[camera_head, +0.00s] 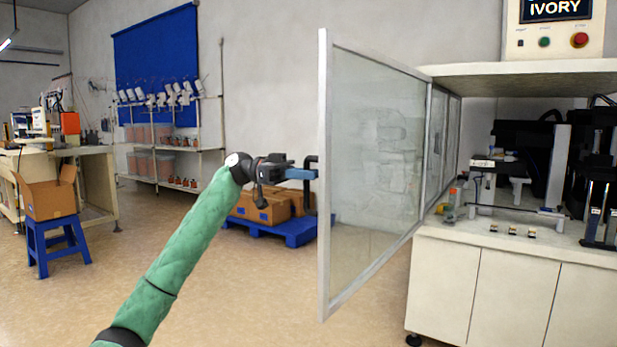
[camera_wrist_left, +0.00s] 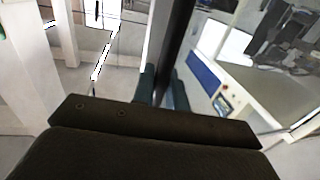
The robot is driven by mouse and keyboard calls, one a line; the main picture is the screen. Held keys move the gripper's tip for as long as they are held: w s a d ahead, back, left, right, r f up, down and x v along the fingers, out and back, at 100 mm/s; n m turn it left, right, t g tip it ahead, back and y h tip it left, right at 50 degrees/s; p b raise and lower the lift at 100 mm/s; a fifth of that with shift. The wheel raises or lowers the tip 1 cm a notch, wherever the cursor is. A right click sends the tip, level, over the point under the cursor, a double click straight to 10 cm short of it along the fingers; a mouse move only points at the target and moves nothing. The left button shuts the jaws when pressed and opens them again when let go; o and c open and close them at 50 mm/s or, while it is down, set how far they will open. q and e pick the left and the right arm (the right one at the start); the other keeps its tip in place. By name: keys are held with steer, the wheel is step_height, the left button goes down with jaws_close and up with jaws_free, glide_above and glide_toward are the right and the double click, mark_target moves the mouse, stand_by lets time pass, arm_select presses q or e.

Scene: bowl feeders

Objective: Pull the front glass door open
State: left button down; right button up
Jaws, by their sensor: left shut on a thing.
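The front glass door (camera_head: 372,170) has a pale metal frame and stands swung outward from the machine cabinet (camera_head: 480,285), its free edge toward me. A dark handle (camera_head: 311,162) sits at that free edge. My left gripper (camera_head: 303,173) comes from the left and is shut on the handle. In the left wrist view, the two dark teal fingers of my left gripper (camera_wrist_left: 163,88) close around the dark upright bar of the handle (camera_wrist_left: 176,35). The handle's lower part is partly hidden by the fingers. My right gripper is not in view.
The machine interior (camera_head: 520,170) is exposed at the right, with small parts on the cabinet top. A blue pallet with cardboard boxes (camera_head: 285,230) lies behind the gripper. A blue stool (camera_head: 58,245) bears an open box at the left. The floor between is clear.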

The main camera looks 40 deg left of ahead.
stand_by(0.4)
arm_select(q)
steer(key=c, duration=1.8)
jaws_free()
steer(key=shift+w, duration=0.1)
steer(key=shift+o, duration=0.2)
steer(key=v, duration=0.8)
